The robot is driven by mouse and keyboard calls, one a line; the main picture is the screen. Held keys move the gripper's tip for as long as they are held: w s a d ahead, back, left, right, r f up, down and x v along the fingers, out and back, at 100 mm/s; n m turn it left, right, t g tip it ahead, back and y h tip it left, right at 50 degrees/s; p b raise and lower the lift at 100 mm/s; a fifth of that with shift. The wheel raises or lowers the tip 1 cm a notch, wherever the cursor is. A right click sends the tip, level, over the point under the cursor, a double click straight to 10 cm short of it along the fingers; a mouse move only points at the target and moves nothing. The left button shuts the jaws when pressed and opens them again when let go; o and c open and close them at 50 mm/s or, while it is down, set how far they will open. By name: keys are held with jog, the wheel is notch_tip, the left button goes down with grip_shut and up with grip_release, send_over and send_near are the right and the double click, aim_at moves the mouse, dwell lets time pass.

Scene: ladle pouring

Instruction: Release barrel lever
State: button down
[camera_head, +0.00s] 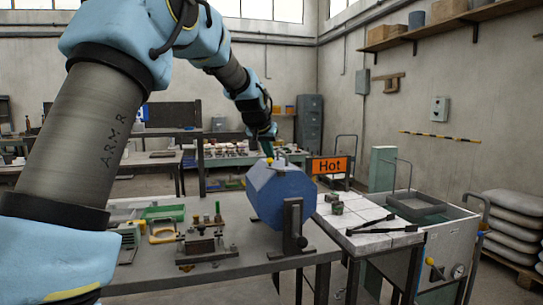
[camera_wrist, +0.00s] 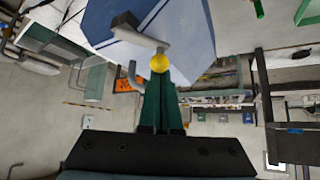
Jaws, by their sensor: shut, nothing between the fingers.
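The blue barrel (camera_head: 281,195) is mounted on a dark metal stand (camera_head: 292,225) at the table's right end. On its top is a small lever with a yellow knob (camera_head: 270,160). In the wrist view the barrel (camera_wrist: 105,20) fills the upper middle, with the grey metal lever (camera_wrist: 140,37) and its yellow knob (camera_wrist: 159,63) in front. My gripper (camera_head: 268,150) is just above the barrel top, pointing down. Its dark green fingers (camera_wrist: 160,76) are shut and empty, with the tips at the yellow knob; whether they touch it I cannot tell.
A worktable (camera_head: 235,262) carries a clamp fixture (camera_head: 203,245) and a green tray (camera_head: 163,213) left of the barrel. An orange "Hot" sign (camera_head: 331,166) stands behind right, near a pale tiled surface (camera_head: 350,218) with dark tools. A bench (camera_head: 235,158) stands farther back.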

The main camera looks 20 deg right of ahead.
jog(key=n+y+b, duration=0.1)
jog(key=n, duration=0.1)
jog(key=s+a+n+t+y+b, duration=0.1)
jog(key=n, duration=0.1)
jog(key=shift+s+a+f+t+y, duration=0.1)
jog(key=shift+s+f+t+y, duration=0.1)
jog(key=shift+t+y, duration=0.15)
jog(key=n+y+b, duration=0.1)
jog(key=n, duration=0.1)
jog(key=s+a+n+y+b, duration=0.1)
jog(key=shift+n+y+b, duration=0.3)
jog(key=shift+n+y, duration=0.05)
jog(key=shift+n, duration=0.05)
jog(key=shift+a+r, duration=0.1)
jog(key=shift+r, duration=0.1)
jog(key=shift+a, duration=0.15)
jog(key=shift+w+a+b, duration=0.25)
jog(key=shift+a+b, duration=0.05)
jog(key=shift+a, duration=0.35)
